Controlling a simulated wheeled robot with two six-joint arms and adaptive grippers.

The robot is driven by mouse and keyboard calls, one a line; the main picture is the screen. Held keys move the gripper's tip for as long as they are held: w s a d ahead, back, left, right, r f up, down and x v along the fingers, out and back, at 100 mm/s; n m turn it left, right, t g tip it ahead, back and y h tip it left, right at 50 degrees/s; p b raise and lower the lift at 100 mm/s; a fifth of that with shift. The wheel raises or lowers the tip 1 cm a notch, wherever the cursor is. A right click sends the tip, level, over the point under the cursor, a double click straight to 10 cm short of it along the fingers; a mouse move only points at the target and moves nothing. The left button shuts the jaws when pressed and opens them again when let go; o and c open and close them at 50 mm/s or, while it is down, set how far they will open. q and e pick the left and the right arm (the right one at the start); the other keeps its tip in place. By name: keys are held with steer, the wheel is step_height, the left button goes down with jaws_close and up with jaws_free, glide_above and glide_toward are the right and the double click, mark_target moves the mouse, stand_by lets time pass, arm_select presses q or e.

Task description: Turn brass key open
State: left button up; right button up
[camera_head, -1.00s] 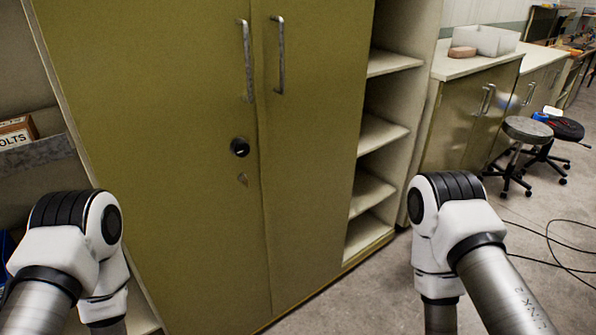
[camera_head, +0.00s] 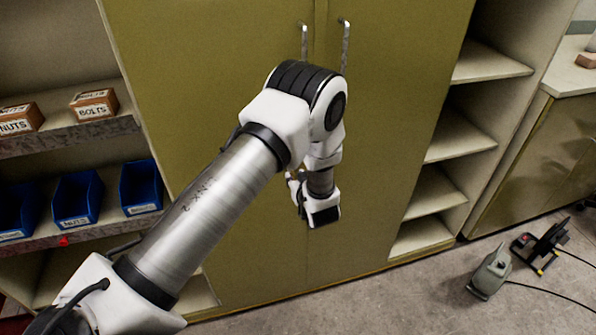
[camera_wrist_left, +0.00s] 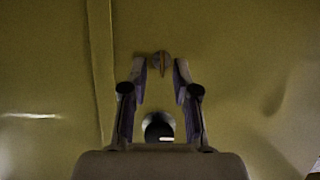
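The brass key (camera_wrist_left: 162,64) shows in the left wrist view as a thin upright orange-brown strip on a small round metal disc, set in the olive cabinet door (camera_head: 210,90). My left gripper (camera_wrist_left: 160,70) is open, its two fingertips on either side of the disc with gaps between. I cannot tell how far the tips are from the door. A dark round part with a pale highlight (camera_wrist_left: 158,128) shows between the finger bases. In the head view my left arm and wrist hide the key and most of the left gripper (camera_head: 294,184). My right gripper is not in view.
Two metal door handles (camera_head: 345,45) stand above my left wrist. Blue bins (camera_head: 77,198) and small boxes (camera_head: 94,104) fill shelves at left. Open shelves (camera_head: 458,135) stand at right. A grey-green tool (camera_head: 490,273) and a cable lie on the floor at right.

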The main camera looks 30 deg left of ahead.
arm_select(q)
steer(key=shift+w+a+f, duration=0.15)
steer(key=shift+w+a, duration=0.05)
steer(key=shift+a, duration=0.2)
steer(key=shift+w+a+f, duration=0.1)
steer(key=shift+w+a, duration=0.05)
steer(key=shift+a, duration=0.25)
steer(key=shift+w+d, duration=0.1)
jaws_close()
